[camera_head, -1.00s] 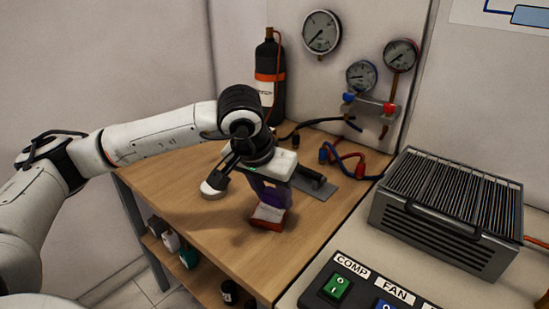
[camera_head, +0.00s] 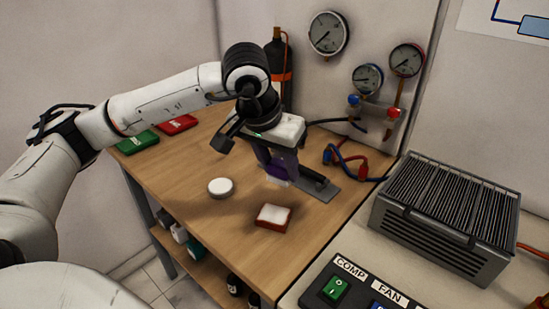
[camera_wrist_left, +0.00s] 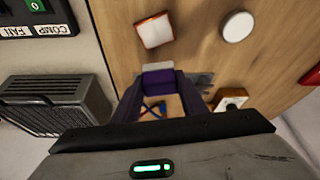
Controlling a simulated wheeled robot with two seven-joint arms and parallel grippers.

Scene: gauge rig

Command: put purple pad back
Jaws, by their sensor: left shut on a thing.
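My left gripper (camera_head: 277,160) points down over the workbench and is shut on the purple pad (camera_head: 281,172), which has a whitish lower face. The pad also shows between the fingertips in the left wrist view (camera_wrist_left: 158,79). It is in front of a flat grey plate with a dark handle (camera_head: 324,189); I cannot tell whether it touches anything below. A red block with a white top (camera_head: 273,217) lies on the bench nearer than the pad, apart from it, and also shows in the wrist view (camera_wrist_left: 155,31). My right gripper is not in view.
A white round disc (camera_head: 220,187) lies left of the red block. Green (camera_head: 138,144) and red (camera_head: 177,125) flat cases lie at the far left. Blue and red hoses (camera_head: 347,163), a gas bottle (camera_head: 278,60) and a finned grey box (camera_head: 446,208) stand behind and right.

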